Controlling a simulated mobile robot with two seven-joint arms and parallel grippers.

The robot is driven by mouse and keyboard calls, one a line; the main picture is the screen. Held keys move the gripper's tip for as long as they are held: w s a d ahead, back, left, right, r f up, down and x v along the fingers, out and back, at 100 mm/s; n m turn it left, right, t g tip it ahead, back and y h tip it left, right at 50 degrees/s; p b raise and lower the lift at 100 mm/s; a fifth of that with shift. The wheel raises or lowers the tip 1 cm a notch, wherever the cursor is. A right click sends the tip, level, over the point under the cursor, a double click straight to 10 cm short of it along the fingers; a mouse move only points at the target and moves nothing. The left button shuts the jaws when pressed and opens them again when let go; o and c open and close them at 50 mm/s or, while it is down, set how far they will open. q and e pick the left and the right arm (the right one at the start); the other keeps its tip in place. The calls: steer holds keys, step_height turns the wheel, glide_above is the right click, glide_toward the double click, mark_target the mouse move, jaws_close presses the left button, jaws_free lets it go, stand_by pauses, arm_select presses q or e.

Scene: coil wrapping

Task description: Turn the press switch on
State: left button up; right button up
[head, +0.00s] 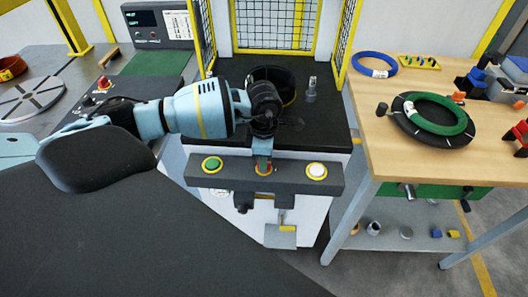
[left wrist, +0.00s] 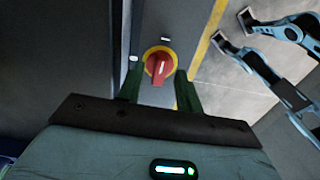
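The red rotary switch (left wrist: 158,63) with a yellow ring is on the dark control panel (head: 235,170). In the head view its red knob (head: 263,167) shows just below my left gripper (head: 262,151), between a green and a white button. In the left wrist view my left gripper (left wrist: 159,90) has its two dark green fingers apart, one on each side of the knob, with gaps visible. Nothing is held. The head view hides most of the fingers behind the wrist. I do not make out my right gripper in either view.
A black ring (head: 288,95) stands behind my wrist, before the yellow-framed cage. A wooden bench (head: 385,130) with coils is on the right. Pale blue pieces (left wrist: 262,68) show over the floor.

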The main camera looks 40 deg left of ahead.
arm_select(q)
step_height(320, 180, up, 7)
steer(key=shift+r, duration=0.1)
stand_by(0.3)
stand_by(0.4)
